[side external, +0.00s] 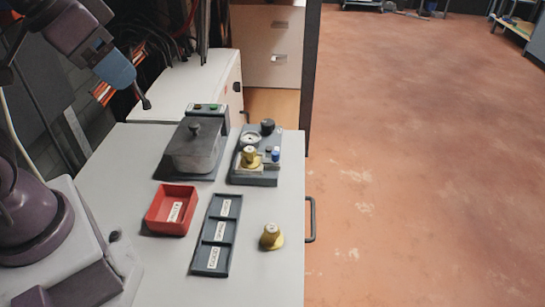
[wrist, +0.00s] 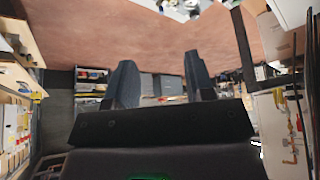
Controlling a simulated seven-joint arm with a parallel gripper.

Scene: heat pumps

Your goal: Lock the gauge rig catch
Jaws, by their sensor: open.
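The gauge rig (side external: 257,172) is a dark grey block on the right back part of the grey table. It carries a round white-faced gauge (side external: 251,138), a black knob (side external: 267,126), a brass fitting (side external: 250,157) and a small blue part (side external: 275,156). I cannot tell which part is the catch or how it is set. My gripper (side external: 144,101) is high at the upper left, well apart from the rig. In the wrist view my gripper (wrist: 160,80) has its two dark fingers apart with nothing between them.
A lidded grey pot (side external: 196,150) stands left of the rig. A red labelled tray (side external: 171,210), a dark tray with three labelled compartments (side external: 217,234) and a loose brass fitting (side external: 271,237) are nearer the front. The table's front right is clear.

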